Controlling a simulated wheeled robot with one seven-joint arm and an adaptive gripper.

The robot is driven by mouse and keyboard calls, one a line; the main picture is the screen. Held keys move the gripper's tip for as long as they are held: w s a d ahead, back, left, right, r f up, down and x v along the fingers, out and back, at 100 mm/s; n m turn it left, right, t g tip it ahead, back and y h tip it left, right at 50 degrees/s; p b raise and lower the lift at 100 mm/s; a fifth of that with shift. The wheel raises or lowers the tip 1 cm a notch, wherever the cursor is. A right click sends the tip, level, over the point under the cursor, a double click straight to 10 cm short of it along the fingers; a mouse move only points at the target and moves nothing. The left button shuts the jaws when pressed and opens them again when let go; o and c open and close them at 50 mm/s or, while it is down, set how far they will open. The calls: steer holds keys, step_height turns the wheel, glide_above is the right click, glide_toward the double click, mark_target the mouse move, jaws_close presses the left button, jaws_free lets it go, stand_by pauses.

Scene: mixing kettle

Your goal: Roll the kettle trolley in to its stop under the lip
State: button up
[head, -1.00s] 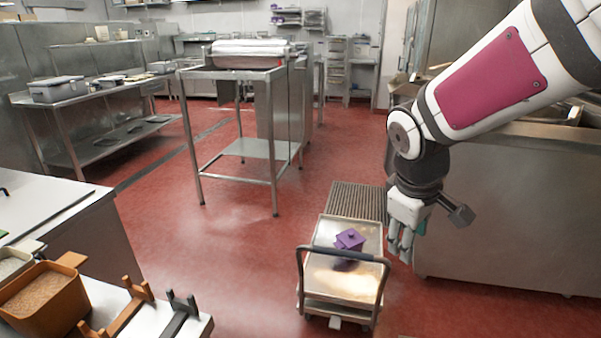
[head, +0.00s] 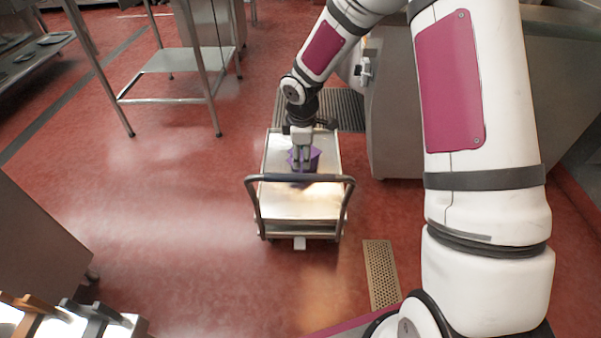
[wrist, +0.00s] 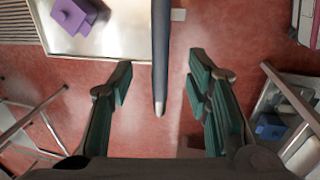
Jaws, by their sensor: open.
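The kettle trolley (head: 301,205) is a low steel cart with a flat top and a dark looped push handle (head: 318,178) on its near side. It stands on the red floor, and a purple lidded box (head: 314,154) sits on its top. My gripper (head: 302,168) is open, pointing down, and overlaps the box and the handle's far side in the head view. In the wrist view the dark handle bar (wrist: 160,60) runs between my two spread green fingers, with gaps on both sides. I cannot tell its depth from the fingertips. The lip and stop are not clearly identifiable.
A floor grate (head: 345,108) lies just beyond the trolley. A large steel unit (head: 393,125) stands to its right. A steel table frame (head: 185,60) is at the upper left. A perforated plate (head: 381,272) lies at the near right. Floor left of the trolley is clear.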

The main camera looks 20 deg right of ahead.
mark_target(302, 176)
steer(key=f, duration=0.4)
steer(key=w+f+b, duration=0.1)
steer(key=f, duration=0.2)
steer(key=w+f+b, duration=0.1)
steer(key=f, duration=0.3)
steer(key=shift+d+f, duration=0.3)
steer(key=shift+d, duration=0.1)
jaws_close()
